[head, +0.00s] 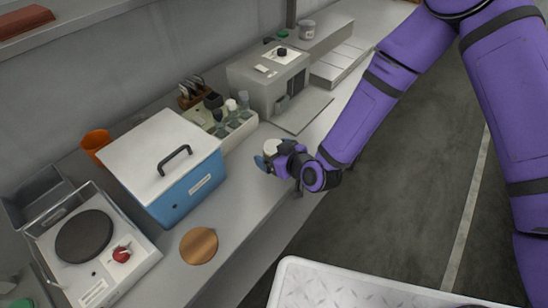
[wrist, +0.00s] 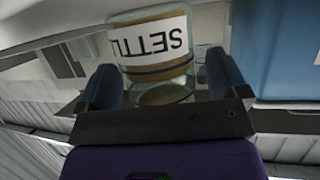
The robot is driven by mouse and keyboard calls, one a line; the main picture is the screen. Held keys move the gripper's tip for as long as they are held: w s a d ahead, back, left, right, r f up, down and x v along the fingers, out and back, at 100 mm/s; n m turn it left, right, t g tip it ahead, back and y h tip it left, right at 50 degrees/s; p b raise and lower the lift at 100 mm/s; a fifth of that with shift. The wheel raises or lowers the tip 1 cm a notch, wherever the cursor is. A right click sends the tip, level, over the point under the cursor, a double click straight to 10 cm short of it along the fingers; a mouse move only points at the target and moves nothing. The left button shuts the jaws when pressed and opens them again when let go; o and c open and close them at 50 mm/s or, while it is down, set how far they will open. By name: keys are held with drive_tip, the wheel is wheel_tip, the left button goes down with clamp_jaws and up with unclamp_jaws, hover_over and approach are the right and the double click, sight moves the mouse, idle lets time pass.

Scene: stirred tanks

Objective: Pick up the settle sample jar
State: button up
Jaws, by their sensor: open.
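The settle sample jar (wrist: 152,47) is a clear jar with a white label reading "SETTL", which shows upside down in the wrist view. In the head view the jar (head: 271,147) shows as a pale round top on the bench. My gripper (wrist: 165,85) is open, with one blue finger on each side of the jar. The head view also shows my gripper (head: 268,160) at the jar, near the bench's front edge. Whether the fingers touch the glass I cannot tell.
A blue box with a white lid (head: 165,165) stands left of the jar. A rack with small bottles (head: 228,122) and a grey instrument (head: 270,78) stand behind. A round cork mat (head: 199,245) lies on clear bench at the front. An orange cup (head: 96,146) is far left.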

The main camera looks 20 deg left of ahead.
drive_tip(key=c, duration=1.1)
drive_tip(key=shift+r, duration=0.15)
